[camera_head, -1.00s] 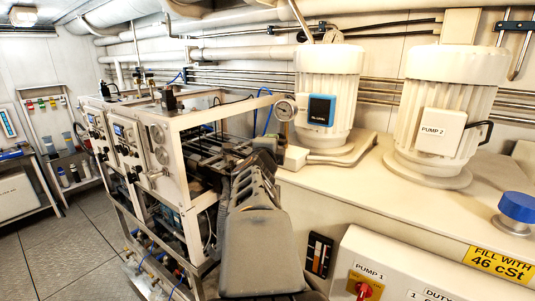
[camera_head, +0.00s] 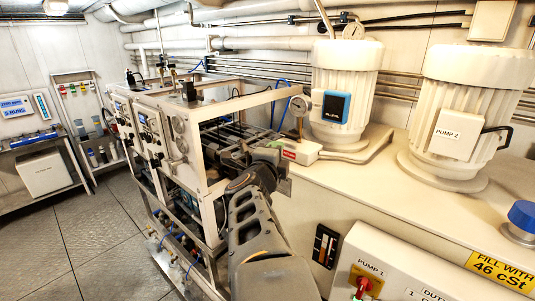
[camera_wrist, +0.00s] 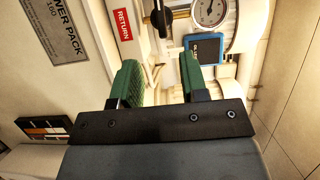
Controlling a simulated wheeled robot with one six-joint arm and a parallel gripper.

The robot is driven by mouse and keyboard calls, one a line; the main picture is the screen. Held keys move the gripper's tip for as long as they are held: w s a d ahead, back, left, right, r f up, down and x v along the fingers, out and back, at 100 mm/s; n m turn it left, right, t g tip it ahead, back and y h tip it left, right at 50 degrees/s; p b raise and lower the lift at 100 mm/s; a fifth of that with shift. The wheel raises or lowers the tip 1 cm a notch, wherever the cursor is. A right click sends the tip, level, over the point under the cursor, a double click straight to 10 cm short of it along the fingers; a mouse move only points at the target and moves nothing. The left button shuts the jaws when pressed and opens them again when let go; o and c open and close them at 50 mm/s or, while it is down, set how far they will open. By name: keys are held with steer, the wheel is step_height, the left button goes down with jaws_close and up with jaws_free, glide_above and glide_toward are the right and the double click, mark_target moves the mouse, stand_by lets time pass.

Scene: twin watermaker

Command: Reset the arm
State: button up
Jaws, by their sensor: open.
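My arm reaches forward from the bottom middle of the head view. Its gripper is at the far end, by the corner of the white cabinet, and its fingers are hard to make out there. In the wrist view my gripper (camera_wrist: 160,82) shows two green fingers standing apart, with nothing between them. A red RETURN label (camera_wrist: 122,25) and a black lever handle (camera_wrist: 160,18) lie beyond the fingertips. The red label also shows in the head view (camera_head: 289,154).
Two white pump motors (camera_head: 458,115) stand on the cabinet. The framed watermaker (camera_head: 180,140) is left of my arm. Floor (camera_head: 95,235) is clear at left.

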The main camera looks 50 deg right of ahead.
steer(key=w+a+f+n+t+y+b, duration=0.1)
steer(key=w+a+f+n+t+y, duration=0.25)
steer(key=w+a+n+y, duration=0.4)
steer(key=w+a+f+n+t+y, duration=0.3)
steer(key=w+a+n+t+y, duration=0.15)
steer(key=a+n, duration=0.5)
steer(key=s+a+f+n+g+y, duration=0.2)
steer(key=s+a+f+n+g, duration=0.2)
steer(key=a+f+n, duration=0.2)
steer(key=s+a+f+n+g+y+b, duration=0.1)
steer(key=s+a+f+n+g+y, duration=0.2)
steer(key=a+f+n, duration=0.4)
steer(key=s+a+n+g, duration=0.1)
steer(key=s+n, duration=0.1)
steer(key=shift+s+a+g, duration=0.3)
steer(key=shift+a+g, duration=0.1)
